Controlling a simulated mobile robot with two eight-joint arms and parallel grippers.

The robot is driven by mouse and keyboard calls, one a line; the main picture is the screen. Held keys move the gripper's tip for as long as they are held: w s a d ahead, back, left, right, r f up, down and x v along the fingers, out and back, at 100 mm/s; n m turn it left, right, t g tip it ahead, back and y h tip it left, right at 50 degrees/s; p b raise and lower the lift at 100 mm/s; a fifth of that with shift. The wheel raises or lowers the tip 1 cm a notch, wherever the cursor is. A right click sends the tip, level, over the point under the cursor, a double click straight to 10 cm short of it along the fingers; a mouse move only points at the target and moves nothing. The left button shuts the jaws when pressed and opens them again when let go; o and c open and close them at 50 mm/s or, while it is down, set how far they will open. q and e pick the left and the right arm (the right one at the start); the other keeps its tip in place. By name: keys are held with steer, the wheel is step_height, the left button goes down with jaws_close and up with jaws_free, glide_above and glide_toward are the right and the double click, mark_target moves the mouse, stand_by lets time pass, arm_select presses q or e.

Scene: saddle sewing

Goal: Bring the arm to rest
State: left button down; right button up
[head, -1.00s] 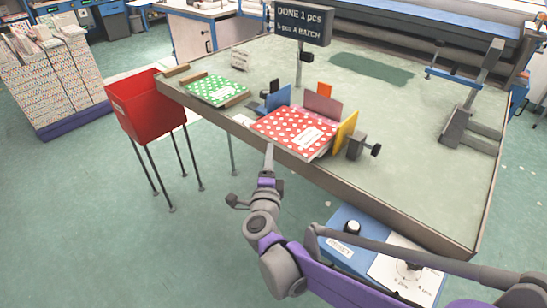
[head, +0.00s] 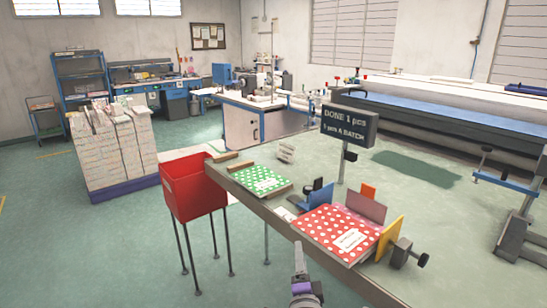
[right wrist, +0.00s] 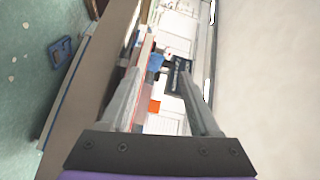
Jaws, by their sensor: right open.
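My right gripper (head: 298,262) comes up from the bottom of the head view, in front of the table's near edge. It holds nothing. In the right wrist view its two fingers (right wrist: 165,85) stand apart with a clear gap between them. A red booklet with white dots (head: 340,232) lies on the green table (head: 300,170) just beyond it, apart from the gripper. A green dotted booklet (head: 262,180) lies further left on the table. My left gripper is not in view.
A red bin on thin legs (head: 195,187) stands at the table's left end. Coloured upright guides, such as the yellow one (head: 390,237), surround the red booklet. A dark sign (head: 349,125) reads "DONE 1 pcs". Open floor (head: 120,250) lies at the left.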

arm_select(q)
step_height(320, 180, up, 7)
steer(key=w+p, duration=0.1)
steer(key=p, duration=0.4)
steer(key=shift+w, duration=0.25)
arm_select(e)
steer(key=s+d+f+n+g, duration=0.3)
steer(key=s+n+g, duration=0.1)
steer(key=s, duration=0.5)
steer(key=s+d+f+n+g, duration=0.3)
steer(key=s+n, duration=0.3)
steer(key=s, duration=0.3)
steer(key=s+d+f+n+g+y, duration=0.1)
steer(key=s+d+f+n+g, duration=0.2)
steer(key=s, duration=0.7)
steer(key=f+n+g, duration=0.1)
steer(key=n+g, duration=0.1)
steer(key=n, duration=0.1)
steer(key=shift+d+f+g, duration=0.3)
steer(key=shift+d+f, duration=0.05)
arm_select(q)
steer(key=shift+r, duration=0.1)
